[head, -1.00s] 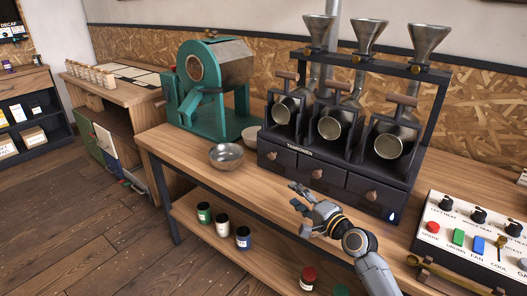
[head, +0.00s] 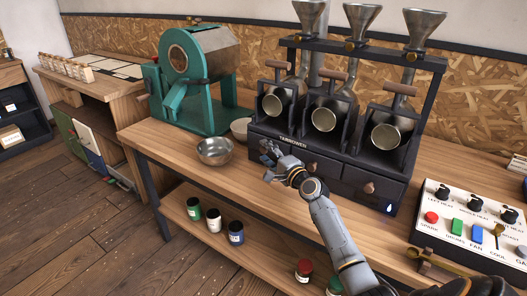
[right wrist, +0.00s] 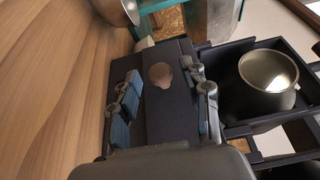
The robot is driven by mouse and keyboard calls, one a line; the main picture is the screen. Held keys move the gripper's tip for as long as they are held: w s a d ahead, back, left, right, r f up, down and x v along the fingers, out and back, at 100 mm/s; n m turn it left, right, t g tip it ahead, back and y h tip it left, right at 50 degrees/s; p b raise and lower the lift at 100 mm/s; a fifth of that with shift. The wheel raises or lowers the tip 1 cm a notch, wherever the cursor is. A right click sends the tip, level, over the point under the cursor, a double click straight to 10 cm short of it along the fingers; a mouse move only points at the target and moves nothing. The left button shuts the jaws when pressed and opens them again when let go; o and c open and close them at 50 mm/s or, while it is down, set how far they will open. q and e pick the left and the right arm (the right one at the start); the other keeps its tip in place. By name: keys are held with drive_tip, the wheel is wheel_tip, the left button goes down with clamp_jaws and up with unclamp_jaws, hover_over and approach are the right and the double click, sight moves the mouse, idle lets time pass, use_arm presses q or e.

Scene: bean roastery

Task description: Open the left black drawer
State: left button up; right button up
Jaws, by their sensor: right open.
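The left black drawer (right wrist: 172,118) is in the base of the black roaster stand, and its front looks closed. Its round brown knob (right wrist: 161,75) shows in the right wrist view. My right gripper (head: 271,154) is in front of this drawer in the head view and hides most of its front and the knob. In the right wrist view the open fingers (right wrist: 164,95) lie on either side of the knob, with gaps and no visible contact. My left gripper is not in view.
The middle drawer knob (head: 312,167) and right drawer knob (head: 369,187) are to the right. A metal bowl (head: 215,152) stands left of my right gripper on the wooden bench. A control panel (head: 470,225) is at the right. Jars (head: 214,220) stand on the lower shelf.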

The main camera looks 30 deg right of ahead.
drive_tip(key=shift+w, duration=1.1)
clamp_jaws()
